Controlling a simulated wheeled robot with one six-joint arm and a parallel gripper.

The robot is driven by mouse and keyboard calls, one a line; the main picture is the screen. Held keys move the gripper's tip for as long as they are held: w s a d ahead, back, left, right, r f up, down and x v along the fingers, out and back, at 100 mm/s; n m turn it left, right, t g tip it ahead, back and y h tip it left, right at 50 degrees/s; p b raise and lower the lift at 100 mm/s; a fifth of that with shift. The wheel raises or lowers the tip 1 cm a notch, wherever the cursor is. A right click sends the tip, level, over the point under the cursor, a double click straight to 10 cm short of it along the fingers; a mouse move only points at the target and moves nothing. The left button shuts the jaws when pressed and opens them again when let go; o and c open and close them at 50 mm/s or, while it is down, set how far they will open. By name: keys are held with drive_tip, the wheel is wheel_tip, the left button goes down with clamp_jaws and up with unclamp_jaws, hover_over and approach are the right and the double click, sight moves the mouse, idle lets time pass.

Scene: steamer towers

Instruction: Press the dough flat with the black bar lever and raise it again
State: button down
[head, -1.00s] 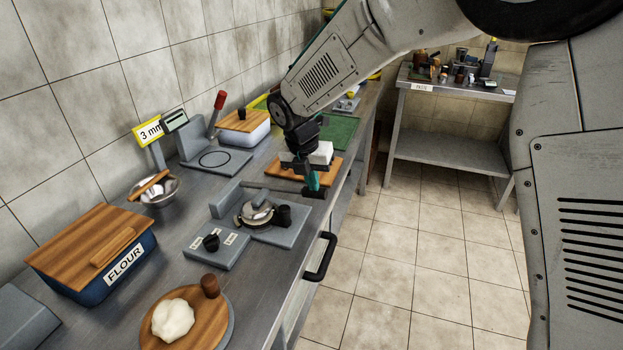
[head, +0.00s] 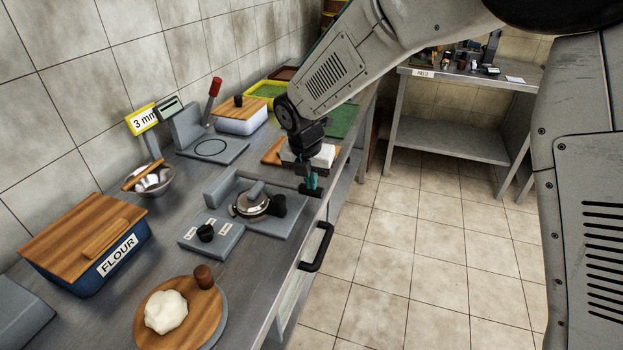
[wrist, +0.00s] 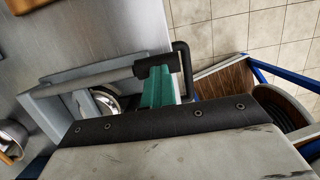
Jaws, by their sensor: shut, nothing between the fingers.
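The press (head: 215,190) is a grey base with a round metal plate (head: 252,203) on it. Its long grey lever bar lies low and nearly level across the press, with a black grip (head: 310,191) at its right end. In the wrist view the bar (wrist: 105,77) runs to the black grip (wrist: 150,70). My gripper (head: 312,183) has teal fingers, shut and empty, at the black grip; they also show in the wrist view (wrist: 157,88). I cannot tell whether they touch it. A white dough lump (head: 166,312) lies on a round wooden board (head: 205,325). Any dough under the plate is hidden.
A flour box (head: 95,245) stands at the left and a metal bowl (head: 155,182) behind the press. A press with a red-handled lever (head: 215,88) stands farther back. A black handle (head: 318,248) sticks out from the counter front. The tiled floor at right is clear.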

drive_tip(key=d+v, duration=0.1)
drive_tip(key=v, duration=1.2)
drive_tip(key=s+d+r+m, duration=0.3)
drive_tip(key=s+d+m, duration=2.6)
drive_tip(key=d+m, duration=0.2)
drive_tip(key=shift+s+m+g+y, duration=0.35)
drive_tip(key=shift+m+g+y, duration=0.05)
drive_tip(key=shift+m, duration=0.6)
